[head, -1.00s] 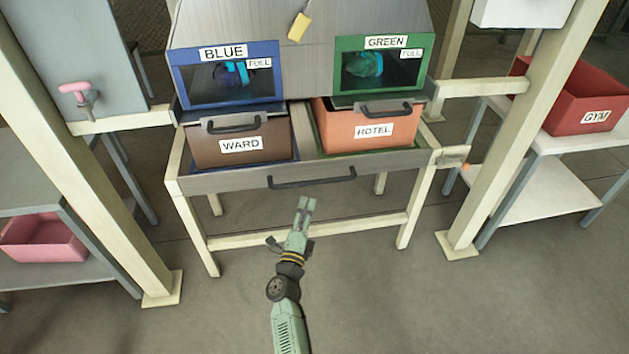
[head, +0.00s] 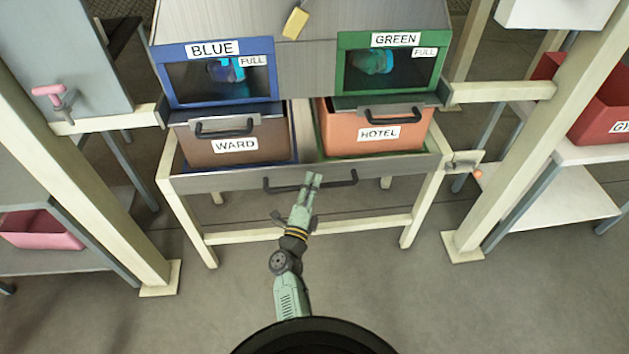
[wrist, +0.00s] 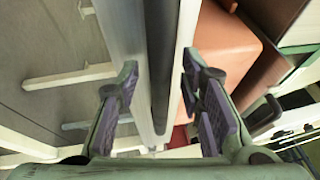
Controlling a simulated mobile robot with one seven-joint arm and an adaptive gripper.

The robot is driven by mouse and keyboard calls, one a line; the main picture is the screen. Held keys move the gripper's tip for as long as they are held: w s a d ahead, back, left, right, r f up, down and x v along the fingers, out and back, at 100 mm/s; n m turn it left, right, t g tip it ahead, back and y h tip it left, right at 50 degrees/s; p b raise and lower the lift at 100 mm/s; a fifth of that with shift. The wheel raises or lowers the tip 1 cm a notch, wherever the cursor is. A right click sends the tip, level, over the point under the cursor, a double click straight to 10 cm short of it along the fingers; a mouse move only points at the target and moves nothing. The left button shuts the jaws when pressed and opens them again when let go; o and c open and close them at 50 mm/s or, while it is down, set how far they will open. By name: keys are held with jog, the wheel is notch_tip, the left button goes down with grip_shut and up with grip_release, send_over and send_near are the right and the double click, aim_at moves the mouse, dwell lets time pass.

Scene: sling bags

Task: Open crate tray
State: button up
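The crate tray (head: 225,182) is a grey pull-out tray under the BLUE and GREEN bays, with a dark bar handle (head: 340,183) across its front. Contact with the bar cannot be told.
The pale frame legs (head: 187,220) and a low crossbar (head: 350,225) stand below the tray. A latch-like fitting (head: 463,163) is at its right end. Shelves with a pink bin (head: 40,232) and a red GYM crate (head: 600,105) flank the frame. The floor in front is clear.

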jog(key=shift+s, duration=0.1)
grip_shut()
dwell(0.3)
dwell(0.4)
